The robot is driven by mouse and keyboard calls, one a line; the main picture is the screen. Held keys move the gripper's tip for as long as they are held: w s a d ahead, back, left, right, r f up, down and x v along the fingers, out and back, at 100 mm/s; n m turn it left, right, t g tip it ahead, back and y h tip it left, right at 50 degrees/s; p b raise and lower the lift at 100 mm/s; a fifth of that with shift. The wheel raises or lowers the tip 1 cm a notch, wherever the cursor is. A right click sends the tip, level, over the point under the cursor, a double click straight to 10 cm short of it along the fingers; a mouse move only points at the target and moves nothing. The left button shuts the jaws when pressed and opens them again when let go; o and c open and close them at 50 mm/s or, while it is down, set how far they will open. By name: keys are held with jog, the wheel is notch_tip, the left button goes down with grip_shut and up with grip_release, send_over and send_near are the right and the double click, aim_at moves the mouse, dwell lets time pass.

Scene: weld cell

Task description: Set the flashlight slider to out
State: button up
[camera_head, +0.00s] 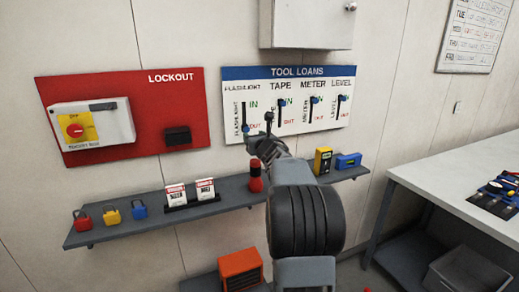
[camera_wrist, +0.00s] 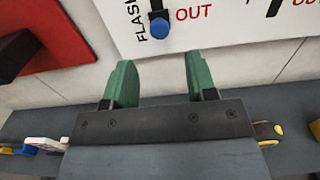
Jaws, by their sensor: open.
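The tool loans board (camera_head: 290,72) hangs on the wall, with a flashlight slider at its left end. The slider's blue knob (camera_head: 246,127) is at the bottom of its slot, beside the red OUT label. In the wrist view the blue knob (camera_wrist: 159,28) shows at the slot's lower end, next to OUT. My gripper (camera_wrist: 160,76) is open, with green fingers apart and nothing between them. The fingers are below the knob in the wrist view and not visibly touching it. In the head view my gripper (camera_head: 268,134) is in front of the board's lower edge, partly hidden by my arm.
The tape, meter and level sliders have their knobs high, near IN. A red lockout board (camera_head: 180,95) is to the left. Below, a grey shelf (camera_head: 105,228) holds padlocks, tags, a red-and-black item (camera_head: 255,180) and meters. A workbench (camera_head: 440,178) stands at right.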

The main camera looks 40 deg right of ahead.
jog(key=shift+b+v, duration=0.5)
jog(key=shift+v, duration=2.2)
